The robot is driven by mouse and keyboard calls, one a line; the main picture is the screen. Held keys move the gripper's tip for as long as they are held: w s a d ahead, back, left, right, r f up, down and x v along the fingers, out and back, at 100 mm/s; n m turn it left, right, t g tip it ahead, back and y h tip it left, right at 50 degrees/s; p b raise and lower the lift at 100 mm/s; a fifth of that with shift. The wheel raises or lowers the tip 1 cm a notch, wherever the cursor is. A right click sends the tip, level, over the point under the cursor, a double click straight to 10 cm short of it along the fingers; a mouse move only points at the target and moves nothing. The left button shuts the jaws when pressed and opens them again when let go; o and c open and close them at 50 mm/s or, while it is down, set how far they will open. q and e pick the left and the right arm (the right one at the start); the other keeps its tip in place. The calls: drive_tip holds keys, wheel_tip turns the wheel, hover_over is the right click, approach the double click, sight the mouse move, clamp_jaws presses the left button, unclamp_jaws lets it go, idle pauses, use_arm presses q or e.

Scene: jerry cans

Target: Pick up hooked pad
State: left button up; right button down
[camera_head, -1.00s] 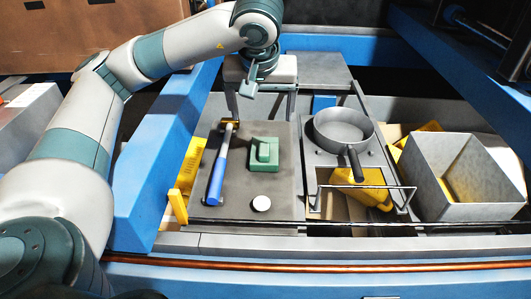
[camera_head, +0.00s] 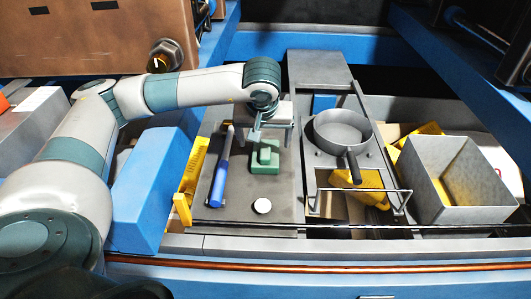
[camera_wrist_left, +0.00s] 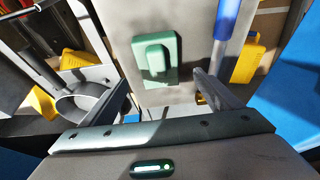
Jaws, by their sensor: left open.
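The green pad (camera_head: 265,160), a flat block with a raised grip on top, lies on the grey work surface. I take it as the hooked pad; no hook is clear to see. My left gripper (camera_head: 263,143) is open just above and behind it in the head view, with a finger toward each side. In the left wrist view the pad (camera_wrist_left: 155,60) is ahead of the open fingers of my left gripper (camera_wrist_left: 162,80), with nothing held between them. I cannot tell the exact height of the fingers over the pad. My right gripper is not in view.
A white round disc (camera_head: 262,206) is in front. A grey pan (camera_head: 343,130), a yellow can (camera_head: 365,190) and a grey open box (camera_head: 455,205) stand right. A yellow piece (camera_head: 191,170) lines the left edge.

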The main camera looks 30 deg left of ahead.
sight(266, 148)
use_arm(q)
drive_tip(key=shift+w+a+f, duration=0.1)
drive_tip(key=shift+w+f, duration=0.05)
drive_tip(key=shift+f, duration=0.3)
drive_tip(key=shift+w+f+p, duration=0.15)
drive_tip(key=shift+f+p, duration=0.25)
drive_tip(key=shift+p, duration=0.15)
drive_tip(key=p+x, duration=0.2)
drive_tip(key=x, duration=0.1)
drive_tip(key=shift+w+f, duration=0.1)
drive_tip(key=shift+f, duration=0.25)
drive_tip(key=shift+w+f, duration=0.1)
drive_tip(key=shift+f, duration=0.2)
drive_tip(key=c, duration=1.1)
